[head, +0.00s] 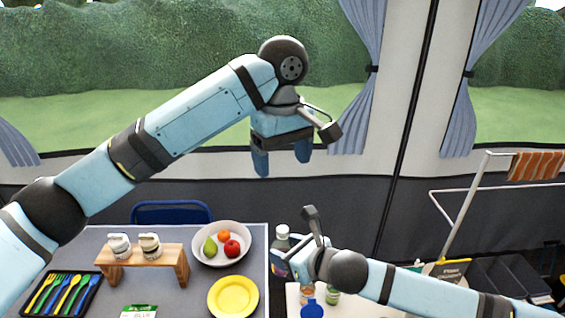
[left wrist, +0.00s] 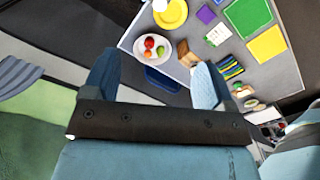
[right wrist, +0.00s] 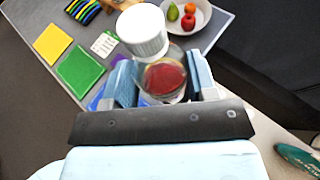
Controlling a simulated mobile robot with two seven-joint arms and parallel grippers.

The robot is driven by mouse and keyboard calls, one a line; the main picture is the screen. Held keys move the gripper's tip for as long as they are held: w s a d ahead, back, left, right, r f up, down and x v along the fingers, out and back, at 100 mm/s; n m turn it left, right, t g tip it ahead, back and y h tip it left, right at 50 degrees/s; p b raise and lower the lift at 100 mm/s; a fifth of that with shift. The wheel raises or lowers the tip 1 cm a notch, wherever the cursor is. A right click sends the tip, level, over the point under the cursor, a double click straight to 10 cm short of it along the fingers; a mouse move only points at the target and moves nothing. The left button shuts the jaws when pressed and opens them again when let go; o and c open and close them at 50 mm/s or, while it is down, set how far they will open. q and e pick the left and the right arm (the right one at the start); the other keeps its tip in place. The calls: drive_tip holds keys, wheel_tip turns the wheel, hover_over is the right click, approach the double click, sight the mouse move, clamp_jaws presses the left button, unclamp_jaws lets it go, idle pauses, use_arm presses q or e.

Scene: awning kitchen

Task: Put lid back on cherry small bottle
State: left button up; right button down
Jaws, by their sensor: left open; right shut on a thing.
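My right gripper (head: 284,262) is shut on a small clear bottle with red contents (right wrist: 163,82), likely the cherry small bottle. In the right wrist view the bottle is between the fingers. A white ridged lid (right wrist: 142,32) shows at the bottle's upper end; I cannot tell whether it is seated. In the head view the bottle (head: 281,245) shows upright, with a pale top, partly hidden by the gripper. My left gripper (head: 283,163) is open and empty, high above the table's far edge. Its spread fingers show in the left wrist view (left wrist: 157,65).
A fruit bowl (head: 222,244), yellow plate (head: 233,297), wooden stand (head: 143,260) with two pale jars and a cutlery tray (head: 64,295) occupy the left table. A green-labelled jar (head: 333,294) and blue-topped item (head: 312,309) stand below my right gripper.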

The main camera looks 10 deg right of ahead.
idle(0.4)
use_arm(q)
drive_tip(key=w+a+f+m+t+h, duration=0.2)
drive_tip(key=w+f+m+t+h, duration=0.3)
drive_tip(key=f, duration=0.4)
drive_tip(key=s+a+f+m+t+h, duration=0.1)
drive_tip(key=a+f+m+t, duration=0.15)
drive_tip(key=f, duration=0.45)
drive_tip(key=a+f+m+t+h, duration=0.1)
drive_tip(key=a+f, duration=0.3)
drive_tip(key=f, duration=0.4)
drive_tip(key=s+a+f+y, duration=0.1)
drive_tip(key=s+a+f, duration=0.4)
drive_tip(key=s+f, duration=0.2)
drive_tip(key=s+a+f+t+y, duration=0.1)
drive_tip(key=s+a+f, duration=0.5)
drive_tip(key=s, duration=0.6)
drive_tip(key=s+a+f+t+y, duration=0.1)
drive_tip(key=s+a+f, duration=0.4)
drive_tip(key=s+f, duration=0.4)
drive_tip(key=shift+s+a+f+y, duration=0.3)
drive_tip(key=shift+s+f+y, duration=0.1)
drive_tip(key=shift+n+t, duration=0.25)
